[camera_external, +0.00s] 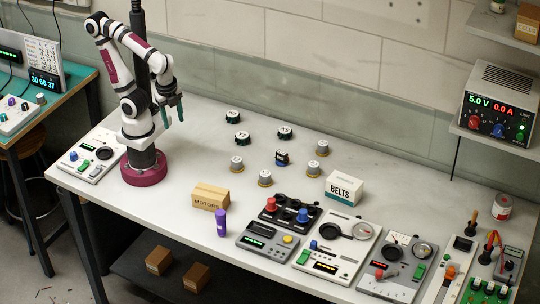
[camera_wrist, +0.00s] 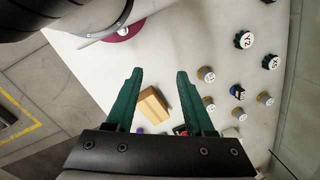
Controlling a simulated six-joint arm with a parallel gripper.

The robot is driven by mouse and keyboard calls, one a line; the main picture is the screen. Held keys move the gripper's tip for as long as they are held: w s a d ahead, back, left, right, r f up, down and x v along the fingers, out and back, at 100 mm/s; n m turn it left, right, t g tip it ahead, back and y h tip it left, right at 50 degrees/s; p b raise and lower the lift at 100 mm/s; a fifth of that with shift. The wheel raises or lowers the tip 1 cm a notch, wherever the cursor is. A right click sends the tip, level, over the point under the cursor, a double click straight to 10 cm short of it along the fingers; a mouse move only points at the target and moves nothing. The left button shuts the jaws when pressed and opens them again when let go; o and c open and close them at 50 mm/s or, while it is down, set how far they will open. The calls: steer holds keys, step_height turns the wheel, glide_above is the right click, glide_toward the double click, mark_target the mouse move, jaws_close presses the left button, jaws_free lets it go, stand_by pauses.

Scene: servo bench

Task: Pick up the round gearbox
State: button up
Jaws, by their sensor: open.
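Several short round grey units with brass-coloured bases, which look like round gearboxes, stand on the bench; one (camera_external: 237,163) is left of centre, another (camera_external: 264,178) nearer the front. They also show right of my fingers in the wrist view, one being the nearest (camera_wrist: 206,74). Several black-and-green round units with white lettered tops, one (camera_external: 241,138) behind them, stand nearby. A small blue-and-black unit (camera_external: 282,158) sits among the grey ones. My gripper (camera_external: 173,110) is open and empty, above the bench, left of and apart from all these units.
A cardboard MOTORS box (camera_external: 209,198), a purple tube (camera_external: 221,223) and a white BELTS box (camera_external: 343,188) stand in front of the units. Control panels (camera_external: 337,242) line the front right. A wall (camera_external: 330,105) closes the back.

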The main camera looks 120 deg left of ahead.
steer(key=o, duration=0.4)
steer(key=n+h, duration=0.2)
steer(key=n, duration=1.4)
glide_above(237, 159)
step_height(237, 159, down, 6)
step_height(237, 159, down, 15)
steer(key=shift+r, duration=0.1)
